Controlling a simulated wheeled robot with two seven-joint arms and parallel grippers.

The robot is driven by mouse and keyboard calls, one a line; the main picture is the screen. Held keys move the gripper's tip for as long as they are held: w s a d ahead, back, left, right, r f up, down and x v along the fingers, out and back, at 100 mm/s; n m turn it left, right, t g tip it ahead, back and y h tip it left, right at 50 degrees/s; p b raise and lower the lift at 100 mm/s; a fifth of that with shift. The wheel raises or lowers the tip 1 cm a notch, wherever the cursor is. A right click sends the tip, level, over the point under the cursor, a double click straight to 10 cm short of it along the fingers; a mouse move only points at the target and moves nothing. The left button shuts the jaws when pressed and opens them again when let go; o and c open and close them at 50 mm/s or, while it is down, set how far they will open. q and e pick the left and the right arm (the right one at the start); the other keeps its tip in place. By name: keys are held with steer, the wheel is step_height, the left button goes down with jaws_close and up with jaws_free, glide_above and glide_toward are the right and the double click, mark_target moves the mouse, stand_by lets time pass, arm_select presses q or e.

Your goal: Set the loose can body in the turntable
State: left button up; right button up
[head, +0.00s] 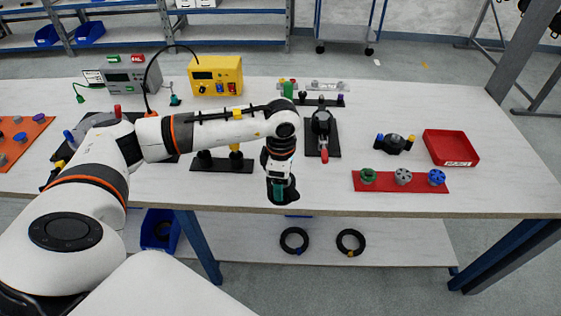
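My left arm reaches in from the left, and its gripper (281,183) points down close to the table's front edge. A small teal piece (279,192) shows at its fingertips, over a dark round base at the edge. The gripper covers most of this spot, and I cannot tell whether the fingers are closed on the teal piece. I cannot single out the loose can body or the turntable with certainty. A dark round part (395,141) with a yellow and a blue side piece lies to the right. My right gripper is not in view.
A black fixture with a red-tipped handle (323,135) stands just right of the gripper. A red strip (385,187) holds green, grey and blue knobs, near a red tray (450,147). A yellow box (216,75) and a grey box (131,73) stand behind. The far right tabletop is clear.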

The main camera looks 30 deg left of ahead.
arm_select(q)
steer(key=s+d+f+m, duration=0.4)
steer(key=s+m, duration=0.2)
steer(key=m, duration=0.5)
steer(key=s+d+f+m, duration=0.4)
steer(key=s+m, duration=0.3)
steer(key=m, duration=0.5)
steer(key=shift+d+f, duration=0.35)
steer(key=shift+d, duration=0.35)
